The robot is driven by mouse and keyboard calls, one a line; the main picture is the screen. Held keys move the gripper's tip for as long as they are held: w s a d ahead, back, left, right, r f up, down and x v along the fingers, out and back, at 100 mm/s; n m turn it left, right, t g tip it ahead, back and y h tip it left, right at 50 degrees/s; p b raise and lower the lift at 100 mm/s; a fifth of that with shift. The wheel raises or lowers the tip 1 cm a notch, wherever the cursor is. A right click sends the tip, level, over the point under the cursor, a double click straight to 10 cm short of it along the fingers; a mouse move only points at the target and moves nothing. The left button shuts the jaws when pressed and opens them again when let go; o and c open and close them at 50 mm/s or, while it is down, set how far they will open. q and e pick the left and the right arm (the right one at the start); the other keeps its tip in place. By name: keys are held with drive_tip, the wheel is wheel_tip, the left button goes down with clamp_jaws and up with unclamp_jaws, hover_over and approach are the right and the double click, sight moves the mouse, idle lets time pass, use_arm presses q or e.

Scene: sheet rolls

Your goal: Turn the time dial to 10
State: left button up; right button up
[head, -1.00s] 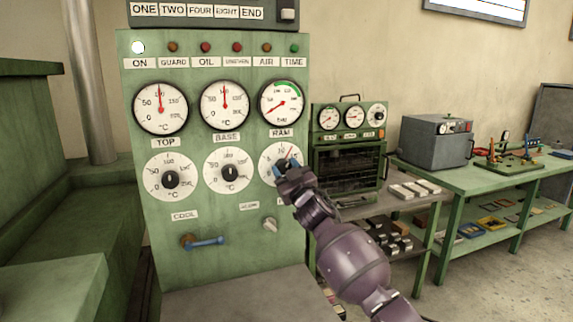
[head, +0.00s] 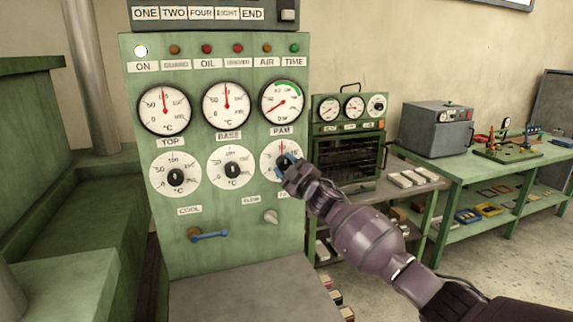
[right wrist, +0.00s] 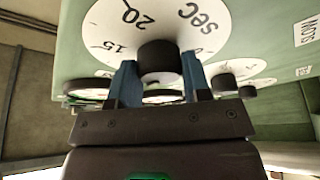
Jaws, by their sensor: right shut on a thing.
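The time dial (head: 272,150) is the rightmost white dial on the green panel, marked in seconds. My right gripper (head: 287,163) covers the dial's lower right part. In the right wrist view the dial face (right wrist: 180,35) appears upside down with "sec", 20 and 15 readable. Its black knob (right wrist: 158,55) sits between the blue fingers of my right gripper (right wrist: 158,68), which is shut on it. The knob's pointer is hidden. My left gripper is out of view.
Two similar dials (head: 231,168) and (head: 176,174) sit left of the time dial, below three gauges. A small oven (head: 350,140) stands right of the panel, beside a green bench (head: 480,160).

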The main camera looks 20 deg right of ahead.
idle(0.3)
drive_tip(key=o, duration=0.9)
drive_tip(key=shift+o, duration=0.2)
drive_tip(key=v, duration=1)
drive_tip(key=shift+s+b, duration=0.3)
drive_tip(key=shift+s, duration=0.1)
drive_tip(key=shift+d+h, duration=0.2)
drive_tip(key=shift+h, duration=0.2)
